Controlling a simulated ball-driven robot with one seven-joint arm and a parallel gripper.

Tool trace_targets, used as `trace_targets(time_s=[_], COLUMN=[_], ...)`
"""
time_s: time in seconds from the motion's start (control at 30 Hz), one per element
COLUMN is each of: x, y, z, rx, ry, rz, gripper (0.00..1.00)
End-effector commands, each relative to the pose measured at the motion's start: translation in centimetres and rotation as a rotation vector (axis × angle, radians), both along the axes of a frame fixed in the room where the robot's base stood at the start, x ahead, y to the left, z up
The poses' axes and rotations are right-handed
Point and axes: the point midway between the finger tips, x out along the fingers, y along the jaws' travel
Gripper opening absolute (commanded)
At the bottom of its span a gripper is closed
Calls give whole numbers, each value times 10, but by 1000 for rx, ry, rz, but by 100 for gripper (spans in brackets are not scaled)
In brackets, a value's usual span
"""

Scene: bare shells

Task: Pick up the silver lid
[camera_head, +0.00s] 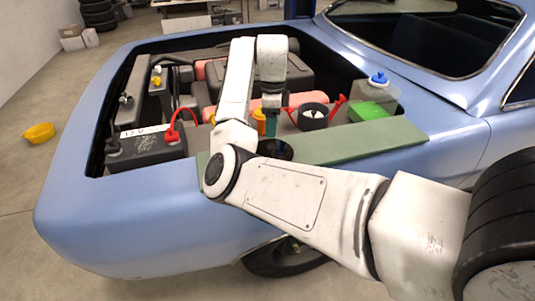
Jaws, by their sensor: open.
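I cannot make out a silver lid for sure in the head view; it may be hidden behind my arm or too small to tell. My gripper (271,106) points down over the car's open engine bay, beyond the green mat on the fender. It is open, and its fingertips are small and partly unclear. An orange-yellow object (259,121) is just left of it and a teal object (271,126) is just below it. I cannot tell whether the fingers touch either one.
A green mat (370,142) lies along the near fender. On or by it are a dark round object (275,150), partly behind my arm, and a black round part (313,116) between red handles. A blue-capped container (374,97) stands right. A battery (146,147) sits left.

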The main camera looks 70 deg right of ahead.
Motion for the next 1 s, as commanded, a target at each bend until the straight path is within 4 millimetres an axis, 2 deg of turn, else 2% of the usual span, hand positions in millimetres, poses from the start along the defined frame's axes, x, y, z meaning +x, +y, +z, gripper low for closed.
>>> trace_targets(time_s=[0.1,0.33,0.6,0.9,1.0], x=[0,1,3,3,3], y=[0,-1,-4,-5,-5], z=[-19,-39,-75,-81,-81], rx=[1,1,1,-1,-1], ry=[3,3,1,-1,-1], rz=[2,3,2,2,2], gripper=[59,59,59,59,51])
